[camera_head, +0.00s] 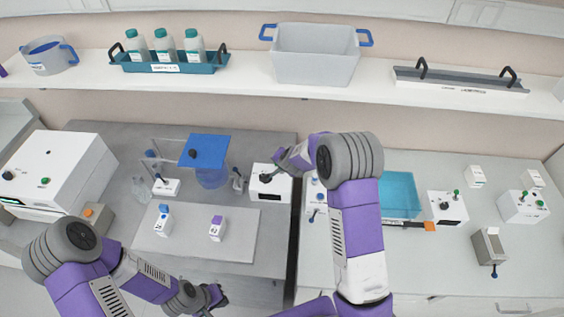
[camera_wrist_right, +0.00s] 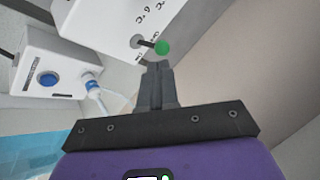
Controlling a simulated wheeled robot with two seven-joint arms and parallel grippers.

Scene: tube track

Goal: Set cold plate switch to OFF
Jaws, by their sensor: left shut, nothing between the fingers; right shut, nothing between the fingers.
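A white box (camera_head: 270,196) stands on the bench at the middle, under my right gripper (camera_head: 278,165). In the right wrist view, a white box (camera_wrist_right: 105,18) with a dark toggle lever and green tip (camera_wrist_right: 162,47) is just ahead of my right gripper (camera_wrist_right: 158,66). The shut fingertips are close to the green tip; I cannot tell if they touch. The small lettering beside the lever is too unclear to read, so its setting cannot be told. My left gripper (camera_head: 215,297) is shut and empty, low over the bench's front.
A second white box with a blue button (camera_wrist_right: 48,79) is close by in the wrist view. A blue tray (camera_head: 400,190) lies to the right. A blue-topped stand (camera_head: 208,150) is to the left. A shelf (camera_head: 240,82) with bottles and bins runs behind.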

